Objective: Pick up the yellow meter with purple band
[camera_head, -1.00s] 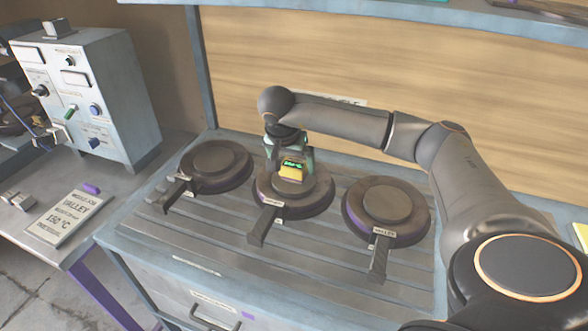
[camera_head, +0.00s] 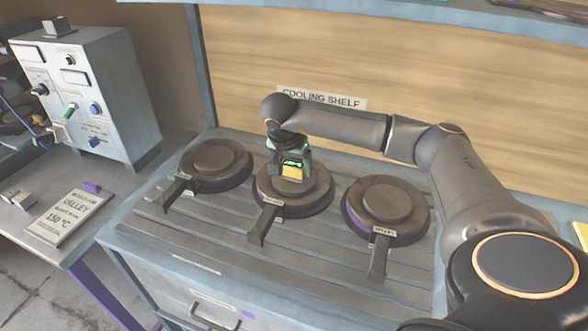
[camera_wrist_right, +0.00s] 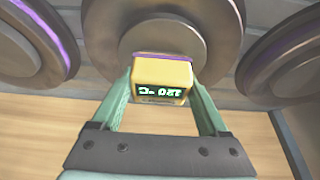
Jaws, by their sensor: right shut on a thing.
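The yellow meter (camera_head: 292,173) has a green-lit dark display and is at the top of the middle round press plate (camera_head: 322,199). I cannot tell whether it touches the plate. My right gripper (camera_head: 291,165) is shut on it from above. In the right wrist view the meter (camera_wrist_right: 161,72) sits between the two pale green fingers, with a purple band along its far edge and its display facing the camera. My left gripper is not in view.
A left plate (camera_head: 238,177) and a right plate (camera_head: 415,229) flank the middle one on the slatted bench, their handles toward the front. A grey control box (camera_head: 120,95) and a sign reading VALLEY 150 °C (camera_head: 62,212) are at left. A "COOLING SHELF" label (camera_head: 345,101) is behind.

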